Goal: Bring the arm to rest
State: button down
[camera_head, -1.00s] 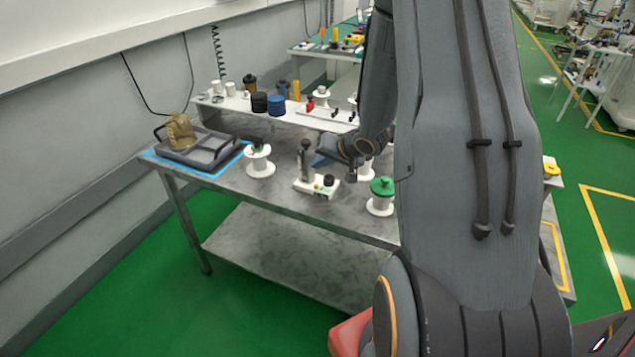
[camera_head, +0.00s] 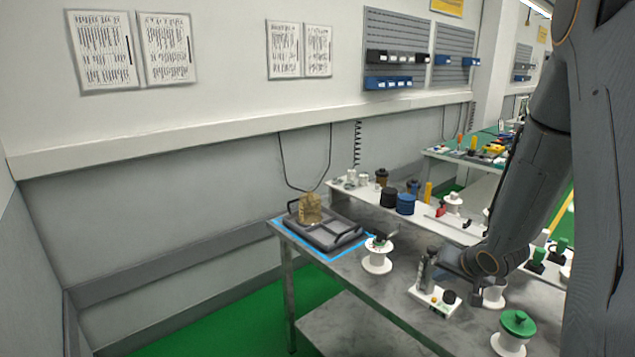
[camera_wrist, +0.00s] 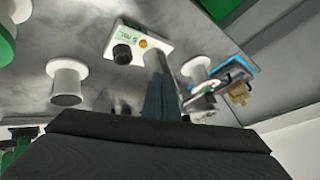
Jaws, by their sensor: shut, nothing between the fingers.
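My gripper (camera_head: 446,262) is over the metal table (camera_head: 395,305) in the head view, and my arm comes in from the right. Its narrow blue-grey fingers (camera_wrist: 162,98) show in the wrist view, shut with nothing between them. They look close beside the dark upright handle (camera_head: 428,265) of a small white-based device (camera_head: 431,302). I cannot tell whether they touch it. The device's white base also shows in the wrist view (camera_wrist: 126,40). My arm hides part of the table's right side.
A white spool (camera_head: 377,263) stands left of the device, and a green-topped spool (camera_head: 515,324) stands at front right. A grey tray (camera_head: 340,238) with a brown object (camera_head: 310,208) lies at the table's left end. A raised shelf (camera_head: 400,219) carries several items along the back.

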jog(key=s+a+n+g+b, duration=0.5)
jog(key=s+a, duration=1.1)
jog(key=s, duration=0.4)
jog(key=shift+s+a+r+g+h+b, duration=0.15)
jog(key=shift+s+r+g+h+b, duration=0.2)
jog(key=shift+g+b, duration=0.55)
jog(key=shift+w, duration=0.1)
